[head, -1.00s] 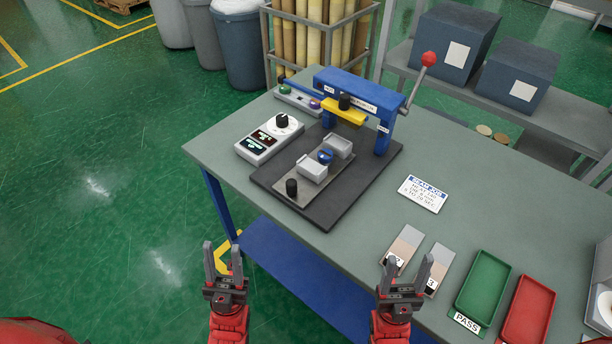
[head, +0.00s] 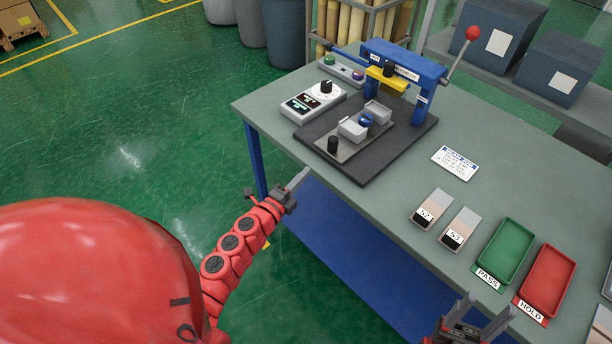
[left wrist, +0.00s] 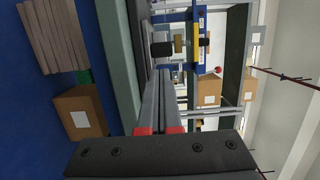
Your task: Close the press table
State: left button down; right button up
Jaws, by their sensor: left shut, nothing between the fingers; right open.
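The press has a blue frame (head: 400,62), a yellow bar (head: 388,78) and a lever with a red ball (head: 473,33). Its grey plate (head: 345,150) lies out in front of the frame on a dark base. The plate carries a black knob (head: 333,144) at its near end, light grey blocks (head: 352,129) and a blue round piece. My left gripper (head: 299,179) is shut and empty, just off the table's front edge, short of the knob. In the left wrist view its fingers (left wrist: 168,95) point toward a black knob (left wrist: 162,49). My right gripper (head: 478,322) is open and empty at the bottom right.
The control box (head: 312,102) with a dial stands left of the plate. Sample strips (head: 432,208), a green tray (head: 506,250), a red tray (head: 548,280) and a card (head: 455,163) lie on the table (head: 400,185) to the right. A blue lower shelf (head: 345,255) lies beneath.

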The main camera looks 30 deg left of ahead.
aim_at(330, 148)
pick_arm(q)
jog(key=w, duration=0.3)
jog(key=w+d+p, duration=0.1)
jog(key=w, duration=0.2)
jog(key=w+p, duration=0.1)
jog(key=w, duration=0.2)
jog(key=shift+w+d+r, duration=0.15)
jog(key=shift+d, duration=0.05)
jog(key=shift+w+d+f, duration=0.15)
jog(key=shift+w+f, duration=0.05)
jog(key=shift+w, duration=0.25)
jog(key=shift+w, duration=0.1)
